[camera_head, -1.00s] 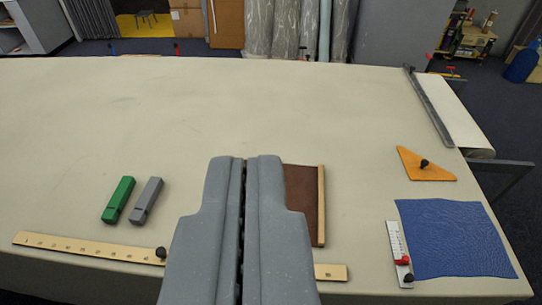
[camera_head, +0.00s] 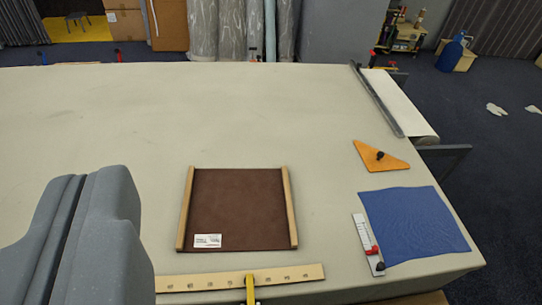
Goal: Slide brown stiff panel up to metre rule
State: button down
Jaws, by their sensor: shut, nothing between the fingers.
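The brown stiff panel (camera_head: 238,205) lies flat on the cloth table, with a pale wooden strip along its left and right edges and a white label near its lower left corner. The metre rule (camera_head: 205,283) is a pale wooden strip with numbers, lying along the table's near edge below the panel. A narrow band of cloth shows between the panel's lower edge and the rule. My gripper (camera_head: 88,178) is shut and empty at the lower left, left of the panel and apart from it in the picture. It hides the rule's left part.
A yellow clamp (camera_head: 250,290) sits on the rule at the table edge. To the right are a blue sheet (camera_head: 415,225), a small white ruler (camera_head: 364,238) with red and black knobs, and an orange triangle (camera_head: 380,157). A grey bar (camera_head: 378,100) lies at the right edge. The table's middle is clear.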

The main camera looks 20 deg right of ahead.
aim_at(224, 209)
jog(key=i, duration=0.9)
jog(key=z, duration=0.1)
